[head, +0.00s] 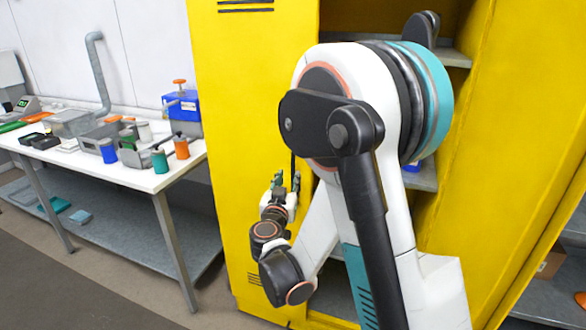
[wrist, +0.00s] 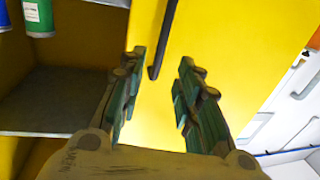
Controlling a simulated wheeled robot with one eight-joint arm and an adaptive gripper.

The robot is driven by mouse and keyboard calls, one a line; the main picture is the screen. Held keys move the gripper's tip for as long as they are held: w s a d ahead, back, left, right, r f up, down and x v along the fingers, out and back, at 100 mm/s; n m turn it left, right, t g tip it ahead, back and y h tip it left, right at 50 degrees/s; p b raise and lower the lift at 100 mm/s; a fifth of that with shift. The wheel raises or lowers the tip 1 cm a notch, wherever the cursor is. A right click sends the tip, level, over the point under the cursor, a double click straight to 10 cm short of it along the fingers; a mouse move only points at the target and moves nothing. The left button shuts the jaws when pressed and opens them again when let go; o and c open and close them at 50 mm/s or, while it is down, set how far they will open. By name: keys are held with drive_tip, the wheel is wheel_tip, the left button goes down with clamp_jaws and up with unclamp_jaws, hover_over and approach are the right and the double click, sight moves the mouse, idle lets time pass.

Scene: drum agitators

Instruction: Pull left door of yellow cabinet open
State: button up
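The yellow cabinet's left door (head: 235,150) is a tall yellow panel with vent slots, and it fills the middle of the wrist view (wrist: 225,40). It looks shut or nearly so; I cannot tell exactly. Its handle is a black vertical bar (head: 292,165) near the door's inner edge, partly hidden by my arm. My gripper (head: 284,181) is at the handle's height in front of the door. In the wrist view my gripper (wrist: 163,58) is open, and the end of the handle (wrist: 163,38) shows between and beyond its green fingertips. I see no clear contact.
The cabinet's right side stands open, with grey shelves (head: 428,178) inside and the yellow right door (head: 520,130) swung out. A green can (wrist: 38,18) shows at a shelf. A white workbench (head: 150,180) with containers stands left of the cabinet. Grey floor (head: 110,295) is clear in front.

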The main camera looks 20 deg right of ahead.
drive_tip(key=b+x, duration=0.2)
drive_tip(key=x, duration=0.7)
drive_tip(key=shift+w+d, duration=0.2)
drive_tip(key=shift+w, duration=0.05)
clamp_jaws()
